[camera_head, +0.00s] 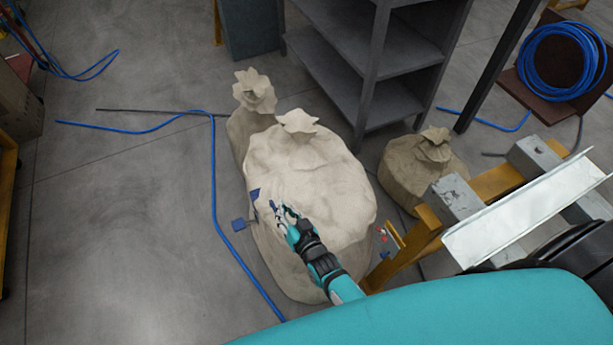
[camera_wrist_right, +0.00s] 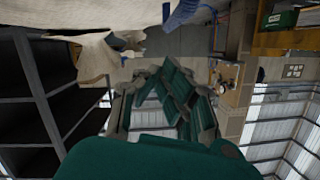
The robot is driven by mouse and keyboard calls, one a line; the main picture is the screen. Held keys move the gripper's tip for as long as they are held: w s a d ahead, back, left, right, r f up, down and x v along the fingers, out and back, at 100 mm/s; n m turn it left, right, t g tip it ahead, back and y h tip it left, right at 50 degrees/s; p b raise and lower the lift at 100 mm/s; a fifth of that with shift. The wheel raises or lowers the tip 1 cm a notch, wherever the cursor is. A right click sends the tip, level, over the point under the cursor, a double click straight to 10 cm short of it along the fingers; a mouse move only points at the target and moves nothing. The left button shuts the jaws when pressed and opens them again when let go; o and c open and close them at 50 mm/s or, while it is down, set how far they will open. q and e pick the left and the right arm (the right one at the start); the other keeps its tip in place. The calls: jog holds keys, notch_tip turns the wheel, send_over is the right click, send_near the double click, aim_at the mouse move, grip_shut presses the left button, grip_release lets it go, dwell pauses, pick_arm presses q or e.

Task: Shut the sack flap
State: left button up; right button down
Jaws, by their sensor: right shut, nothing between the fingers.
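A large beige sack (camera_head: 315,180) stands on the floor in the middle of the head view, its gathered top (camera_head: 297,122) tied up. Small blue pieces (camera_head: 254,194) show at its left side, and a blue tab (camera_head: 239,224) sticks out there. I cannot tell which part is the flap. My right gripper (camera_head: 279,209) is shut and empty, in front of the sack's left side; contact is unclear. In the wrist view, pale sack cloth (camera_wrist_right: 65,52) hangs at the upper left, above the gripper (camera_wrist_right: 160,75). My left gripper is out of view.
Smaller sacks stand behind (camera_head: 252,97) and to the right (camera_head: 420,172). Dark grey shelving (camera_head: 375,45) stands behind. A yellow frame with a metal channel (camera_head: 525,220) is at the right. A blue hose (camera_head: 213,165) lies left; bare floor extends beyond it.

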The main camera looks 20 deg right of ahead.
jog(key=r+v, duration=0.1)
jog(key=v, duration=0.9)
